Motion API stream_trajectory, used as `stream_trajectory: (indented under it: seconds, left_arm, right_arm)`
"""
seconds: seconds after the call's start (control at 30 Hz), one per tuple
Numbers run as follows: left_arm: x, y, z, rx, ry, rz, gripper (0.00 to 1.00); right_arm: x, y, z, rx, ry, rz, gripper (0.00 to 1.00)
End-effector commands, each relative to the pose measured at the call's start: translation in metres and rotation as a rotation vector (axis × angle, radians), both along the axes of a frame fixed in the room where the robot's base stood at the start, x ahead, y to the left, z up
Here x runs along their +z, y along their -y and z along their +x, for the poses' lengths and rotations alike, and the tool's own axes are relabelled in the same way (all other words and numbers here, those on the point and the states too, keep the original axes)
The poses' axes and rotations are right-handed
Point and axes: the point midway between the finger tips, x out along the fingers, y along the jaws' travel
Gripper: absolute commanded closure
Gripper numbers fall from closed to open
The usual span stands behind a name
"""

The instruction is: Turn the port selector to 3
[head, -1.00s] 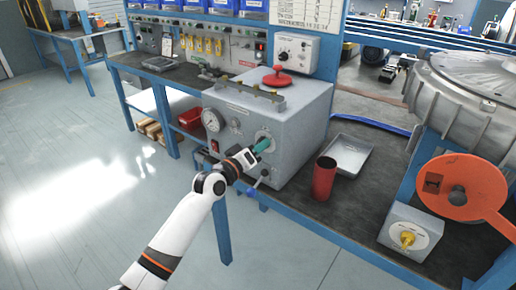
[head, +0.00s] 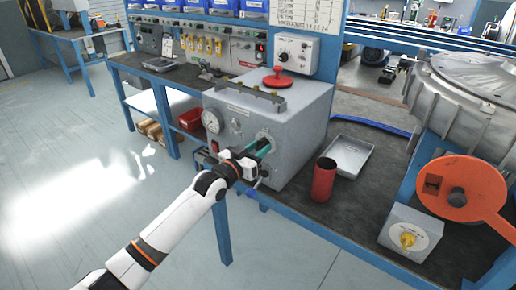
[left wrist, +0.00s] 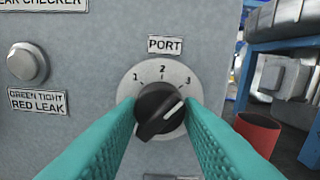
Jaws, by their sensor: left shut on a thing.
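The port selector is a black knob (left wrist: 160,112) on a round pale dial (left wrist: 181,72) marked 1, 2 and 3, under a PORT label, on the front of the grey leak checker box (head: 285,118). Its white pointer line slants up and to the right, toward the 3 side. My left gripper (head: 264,147) is at the dial on the box front. In the left wrist view its teal fingers (left wrist: 158,118) lie on both sides of the knob, shut on it. The fingers hide parts of the dial's lower edge. My right gripper is not in view.
A red cup (head: 323,180) and a grey tray (head: 349,155) stand right of the box. A yellow-knobbed box (head: 408,238) and an orange flange (head: 462,190) are farther right. A gauge (head: 211,121) and a blue-handled valve (head: 252,190) are near the gripper.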

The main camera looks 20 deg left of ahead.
Motion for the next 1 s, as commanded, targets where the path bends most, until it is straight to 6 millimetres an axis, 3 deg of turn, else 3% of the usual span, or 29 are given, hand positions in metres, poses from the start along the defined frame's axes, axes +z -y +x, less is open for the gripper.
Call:
stream_trajectory:
  seconds: [0.73, 0.77, 0.8, 0.9, 1.0]
  left_arm:
    - [-0.0009, -0.0003, 0.0000, 0.001, 0.031, 0.092, 0.90]
    - [-0.0009, -0.0004, 0.0001, 0.001, 0.031, 0.092, 0.64]
    - [-0.0009, -0.0003, 0.0000, 0.001, 0.031, 0.092, 0.57]
    - [-0.0007, -0.0004, 0.0000, 0.001, 0.031, 0.091, 0.45]
    - [-0.0006, -0.0003, 0.0000, 0.000, 0.031, 0.090, 0.45]
  right_arm:
    - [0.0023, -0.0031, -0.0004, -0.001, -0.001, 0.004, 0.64]
    - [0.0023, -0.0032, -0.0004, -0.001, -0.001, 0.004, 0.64]
    - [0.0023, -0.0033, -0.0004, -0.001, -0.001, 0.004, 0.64]
    - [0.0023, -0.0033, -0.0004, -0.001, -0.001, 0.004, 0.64]
    - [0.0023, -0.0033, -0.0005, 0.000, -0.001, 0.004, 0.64]
